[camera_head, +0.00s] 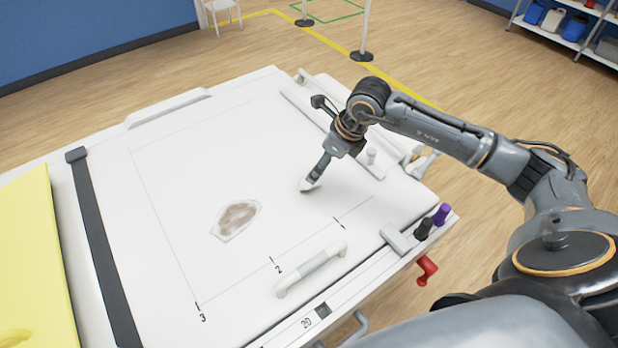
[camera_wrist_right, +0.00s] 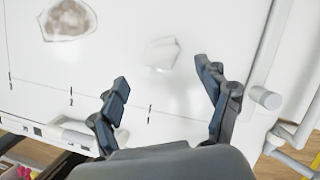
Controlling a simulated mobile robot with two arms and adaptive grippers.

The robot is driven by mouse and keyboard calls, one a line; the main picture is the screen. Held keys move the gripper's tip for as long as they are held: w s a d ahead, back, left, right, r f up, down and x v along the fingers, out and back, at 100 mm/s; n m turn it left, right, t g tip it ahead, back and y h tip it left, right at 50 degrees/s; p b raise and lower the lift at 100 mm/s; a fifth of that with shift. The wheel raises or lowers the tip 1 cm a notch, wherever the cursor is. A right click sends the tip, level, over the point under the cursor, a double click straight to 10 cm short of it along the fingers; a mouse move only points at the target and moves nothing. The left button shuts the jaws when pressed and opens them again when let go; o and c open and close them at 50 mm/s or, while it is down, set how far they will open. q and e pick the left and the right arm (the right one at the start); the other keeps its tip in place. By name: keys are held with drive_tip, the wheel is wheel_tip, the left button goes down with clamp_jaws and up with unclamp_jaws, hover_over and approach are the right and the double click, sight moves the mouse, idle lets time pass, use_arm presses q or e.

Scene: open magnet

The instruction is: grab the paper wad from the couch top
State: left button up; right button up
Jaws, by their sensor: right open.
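The paper wad (camera_wrist_right: 161,53) is a small white crumpled piece on the white couch top (camera_head: 170,150). In the right wrist view it lies just beyond my right gripper (camera_wrist_right: 162,76), roughly between the lines of its two dark fingers. The fingers are spread apart with nothing between them. In the head view the wad (camera_head: 307,186) shows at the tip of my right gripper (camera_head: 317,174), which reaches down from the right. From the head view I cannot tell whether they touch. My left gripper is not in view.
A flat, brown-stained patch (camera_head: 237,219) lies on the couch top left of the wad. A white handle (camera_head: 311,268) stands near the front edge. A dark strap (camera_head: 100,245) and a yellow pad (camera_head: 35,260) are at the left. The surface around the wad is clear.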

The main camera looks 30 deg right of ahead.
sight(304, 185)
drive_tip(key=shift+x, duration=1.1)
drive_tip(key=shift+w+a+f+p, duration=0.25)
drive_tip(key=shift+f+p, duration=0.15)
drive_tip(key=shift+p, duration=0.15)
drive_tip(key=x, duration=0.1)
drive_tip(key=p+x, duration=0.1)
drive_tip(key=x, duration=0.1)
drive_tip(key=shift+w+f+p, duration=0.25)
drive_tip(key=shift+w+p, duration=0.05)
drive_tip(key=shift+w+a+f, duration=0.15)
drive_tip(key=shift+f, duration=0.3)
drive_tip(key=c, duration=0.9)
